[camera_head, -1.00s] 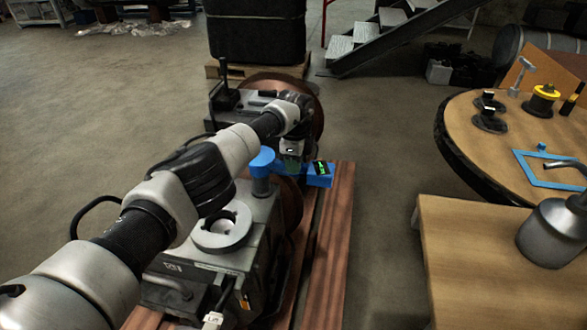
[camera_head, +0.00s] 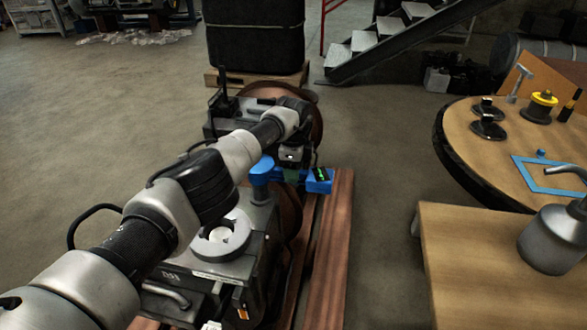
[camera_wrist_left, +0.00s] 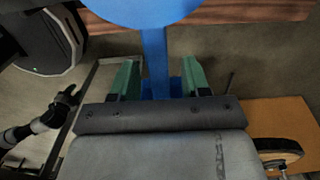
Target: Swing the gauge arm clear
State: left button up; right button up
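The blue gauge arm (camera_head: 291,178) stands on the grey engine block, with a rounded blue post (camera_head: 262,170) at its left end and a blue gauge box with a lit green readout (camera_head: 319,176) at its right end. My left gripper (camera_head: 291,174) is over the bar between them. In the left wrist view, the blue bar (camera_wrist_left: 155,62) runs between the two green fingers of my left gripper (camera_wrist_left: 160,80). The fingers are apart, with a gap visible on each side of the bar. My right gripper does not show.
The engine block (camera_head: 190,262) with a pale ring (camera_head: 221,236) sits on reddish-brown beams (camera_head: 332,230). A wooden bench (camera_head: 465,265) with a metal can (camera_head: 552,240) and a round table (camera_head: 470,125) stand to the right. Floor is clear between beams and bench.

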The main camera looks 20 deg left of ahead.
pick_arm(q)
jog(key=shift+r, duration=0.1)
jog(key=shift+r, duration=0.4)
notch_tip(320, 180, up, 10)
jog(key=p, duration=0.1)
jog(key=shift+p, duration=0.4)
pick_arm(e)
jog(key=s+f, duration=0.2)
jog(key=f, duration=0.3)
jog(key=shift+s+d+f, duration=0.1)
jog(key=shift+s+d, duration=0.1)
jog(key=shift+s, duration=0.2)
pick_arm(q)
jog(key=shift+f, duration=0.2)
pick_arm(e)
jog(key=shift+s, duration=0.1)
